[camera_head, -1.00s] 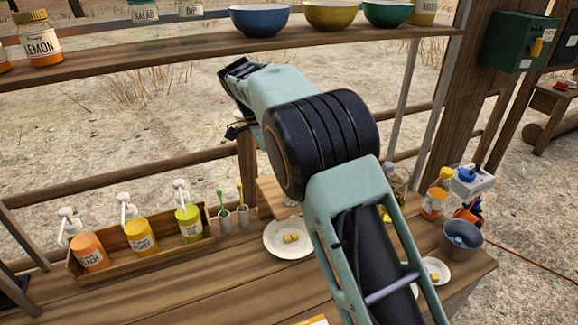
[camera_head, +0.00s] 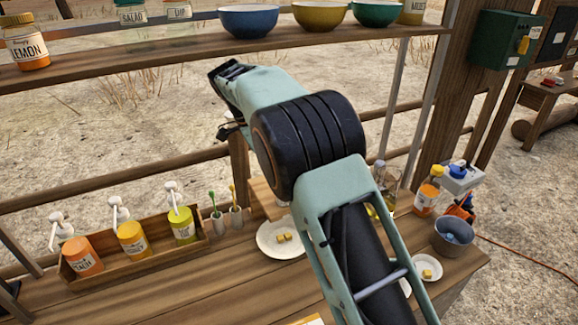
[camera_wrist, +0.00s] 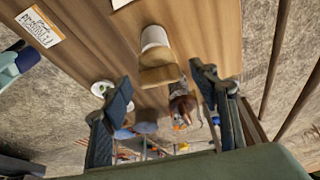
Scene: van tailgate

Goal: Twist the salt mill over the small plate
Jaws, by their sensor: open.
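A small white plate (camera_head: 437,272) with a yellow cube on it is at the right end of the counter in the head view, partly hidden by my arm. In the wrist view, a pale cylinder with a tan wooden top (camera_wrist: 158,74), which looks like the salt mill, stands between and beyond my fingers. My gripper (camera_wrist: 162,92) is open, with one finger on each side of the picture and a gap around the mill; I see no contact. In the head view my arm hides the mill, and my fingers are not clear.
A larger white plate (camera_head: 264,243) with yellow cubes lies left of my arm. A wooden tray (camera_head: 150,262) holds pump bottles at the left. A grey bucket (camera_head: 453,246) and an orange-labelled bottle (camera_head: 426,198) stand at the right. A shelf (camera_head: 150,52) with bowls runs above.

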